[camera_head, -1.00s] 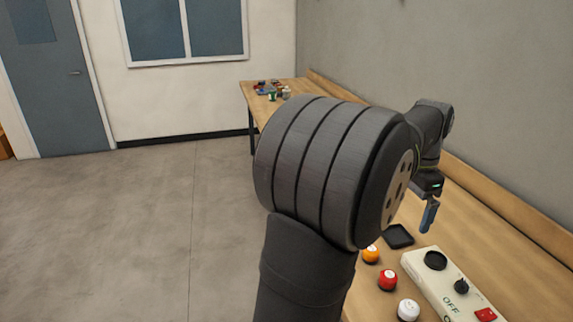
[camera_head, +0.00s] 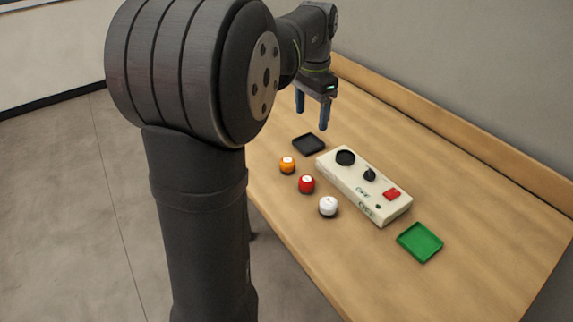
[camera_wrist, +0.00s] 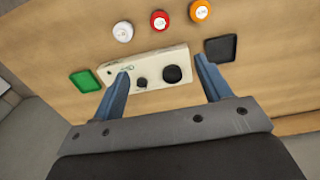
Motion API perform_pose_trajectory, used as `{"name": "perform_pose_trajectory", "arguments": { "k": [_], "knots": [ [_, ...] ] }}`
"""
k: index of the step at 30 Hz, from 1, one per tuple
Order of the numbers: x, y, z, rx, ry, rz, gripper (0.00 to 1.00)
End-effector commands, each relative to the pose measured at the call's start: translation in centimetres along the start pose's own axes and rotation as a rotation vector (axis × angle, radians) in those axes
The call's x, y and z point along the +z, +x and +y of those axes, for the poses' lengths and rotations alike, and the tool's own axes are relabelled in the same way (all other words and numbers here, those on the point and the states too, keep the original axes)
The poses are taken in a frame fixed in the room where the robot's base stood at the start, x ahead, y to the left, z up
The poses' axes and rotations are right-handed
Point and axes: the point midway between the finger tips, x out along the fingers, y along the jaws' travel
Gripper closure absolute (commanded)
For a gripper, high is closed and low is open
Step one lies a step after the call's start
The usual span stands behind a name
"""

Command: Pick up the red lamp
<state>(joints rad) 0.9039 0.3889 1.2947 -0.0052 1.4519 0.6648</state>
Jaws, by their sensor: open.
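The red lamp (camera_head: 307,184) stands on the wooden table (camera_head: 480,210) between the orange lamp (camera_head: 287,165) and the white lamp (camera_head: 328,206). It has a white top. The red lamp also shows in the wrist view (camera_wrist: 160,20), near the top edge. My gripper (camera_head: 312,116) is open and empty, above the table behind the lamps and apart from them. In the wrist view its two blue fingers (camera_wrist: 162,80) are spread wide, with the control box between and beyond them.
A cream control box (camera_head: 350,182) with a black round socket, a black knob and a red switch lies beside the lamps. A black tray (camera_head: 309,144) is at its far end, a green tray (camera_head: 420,242) at its near end. A wooden ledge (camera_head: 450,131) runs along the wall.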

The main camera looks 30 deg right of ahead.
Motion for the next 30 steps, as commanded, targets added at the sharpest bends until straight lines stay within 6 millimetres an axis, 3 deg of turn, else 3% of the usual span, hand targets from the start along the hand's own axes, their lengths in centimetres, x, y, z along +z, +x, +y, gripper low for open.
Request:
{"name": "perform_pose_trajectory", "arguments": {
  "k": [12,18,23,30],
  "knots": [
    [5.5,6.2,1.6,-0.023,-0.176,0.294,0.29],
    [7.3,7.9,2.0,-0.048,-0.249,0.374,0.29],
    [6.9,9.5,2.0,-0.05,-0.258,0.381,0.29],
    [5.2,13.7,1.5,-0.05,-0.256,0.38,0.29]
  ]
}}
